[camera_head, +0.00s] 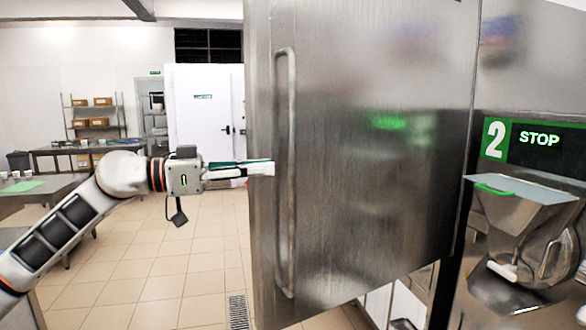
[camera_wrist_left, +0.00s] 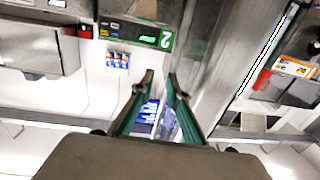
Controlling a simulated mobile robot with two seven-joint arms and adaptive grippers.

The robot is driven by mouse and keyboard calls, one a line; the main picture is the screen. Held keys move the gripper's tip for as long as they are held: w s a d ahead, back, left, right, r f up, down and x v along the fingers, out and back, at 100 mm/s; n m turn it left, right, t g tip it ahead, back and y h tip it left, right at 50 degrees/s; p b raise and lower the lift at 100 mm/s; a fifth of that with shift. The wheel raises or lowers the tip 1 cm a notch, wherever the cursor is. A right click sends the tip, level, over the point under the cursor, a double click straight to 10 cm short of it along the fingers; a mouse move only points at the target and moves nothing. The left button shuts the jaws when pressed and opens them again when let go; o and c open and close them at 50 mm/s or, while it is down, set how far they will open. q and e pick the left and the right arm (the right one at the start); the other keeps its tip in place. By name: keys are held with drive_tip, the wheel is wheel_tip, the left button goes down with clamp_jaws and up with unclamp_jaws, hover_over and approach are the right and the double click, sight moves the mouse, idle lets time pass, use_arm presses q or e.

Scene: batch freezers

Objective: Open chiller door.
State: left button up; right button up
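The chiller door (camera_head: 375,150) is a tall brushed-steel panel filling the centre of the head view. It stands swung out from the unit, with its free edge at the left. A long vertical bar handle (camera_head: 291,240) runs along its left side. My left gripper (camera_head: 272,169) reaches in from the left, its fingertips overlapping the door's left edge in the picture, just left of the handle. Whether they touch the door I cannot tell. In the left wrist view its two teal-padded fingers (camera_wrist_left: 160,80) are apart, with no held object visible between them. My right gripper is not in view.
A machine with a steel hopper (camera_head: 522,188) and a "2 STOP" panel (camera_head: 525,142) stands at the right. Steel tables (camera_head: 85,148) and a shelf rack with boxes (camera_head: 93,124) are at the back left. The tiled floor (camera_head: 160,270) left of the door is clear.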

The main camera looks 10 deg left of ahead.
use_arm(q)
drive_tip(key=s+a+f+n+t+y, duration=0.1)
drive_tip(key=s+f+n+t+y, duration=0.25)
drive_tip(key=f, duration=1.45)
drive_tip(key=f+n+t+y, duration=0.35)
drive_tip(key=f+t, duration=0.25)
drive_tip(key=f, duration=1.3)
drive_tip(key=s+a+f+g+y, duration=0.1)
drive_tip(key=s+f+g+y, duration=0.2)
drive_tip(key=s+f, duration=1)
drive_tip(key=s+a+f+n+g+y, duration=0.1)
drive_tip(key=s+f+g, duration=0.4)
drive_tip(key=s+f, duration=0.8)
wheel_tip(320, 180, down, 6)
drive_tip(key=a+y, duration=0.1)
drive_tip(key=y, duration=0.1)
drive_tip(key=shift+s+f+y, duration=0.15)
drive_tip(key=shift+s+y, duration=0.2)
drive_tip(key=shift+y, duration=0.05)
